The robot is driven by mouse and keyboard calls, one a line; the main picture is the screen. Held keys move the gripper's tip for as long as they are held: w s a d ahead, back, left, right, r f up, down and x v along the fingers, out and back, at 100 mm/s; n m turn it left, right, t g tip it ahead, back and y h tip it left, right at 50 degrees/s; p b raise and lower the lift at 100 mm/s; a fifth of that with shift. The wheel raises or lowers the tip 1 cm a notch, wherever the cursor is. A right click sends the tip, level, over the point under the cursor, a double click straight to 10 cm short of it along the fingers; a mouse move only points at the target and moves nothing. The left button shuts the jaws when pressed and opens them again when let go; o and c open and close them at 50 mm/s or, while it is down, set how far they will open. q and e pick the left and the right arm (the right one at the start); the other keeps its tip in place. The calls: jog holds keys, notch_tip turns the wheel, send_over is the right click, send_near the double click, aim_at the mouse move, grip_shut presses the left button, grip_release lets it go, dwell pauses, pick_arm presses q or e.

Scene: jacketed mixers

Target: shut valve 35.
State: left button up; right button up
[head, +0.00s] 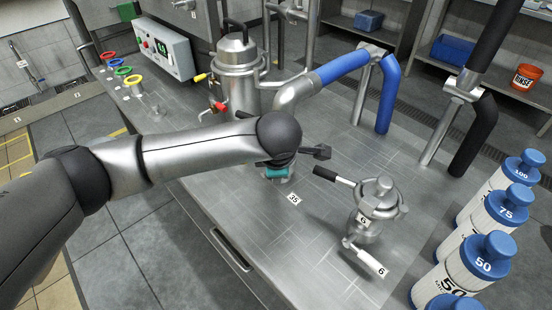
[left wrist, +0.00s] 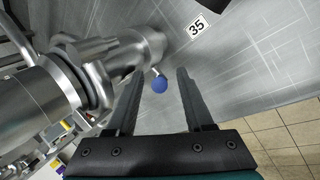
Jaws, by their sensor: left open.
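The white label 35 (head: 293,198) lies on the steel bench top. It also shows in the left wrist view (left wrist: 197,27), beside a metal pipe fitting (left wrist: 128,48). A small blue ball knob (left wrist: 160,84) on a thin stem stands out from this fitting. My left gripper (left wrist: 159,72) is open, and the knob appears between its two dark fingers; I cannot tell how far below them it is. In the head view my left arm hides the fitting and knob, and only the teal part of my left gripper (head: 277,172) shows clearly. My right gripper is not in view.
A small steel vessel labelled 6 (head: 377,192) with a black handle (head: 333,176) stands right of label 35. A larger steel vessel (head: 237,75) and a blue-sleeved pipe (head: 342,67) stand behind. Blue-capped containers (head: 497,215) line the right. Bare bench top lies between.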

pick_arm(q)
jog(key=p+v, duration=0.1)
jog(key=v, duration=1.3)
jog(key=shift+s+r, duration=0.15)
jog(key=shift+r, duration=0.25)
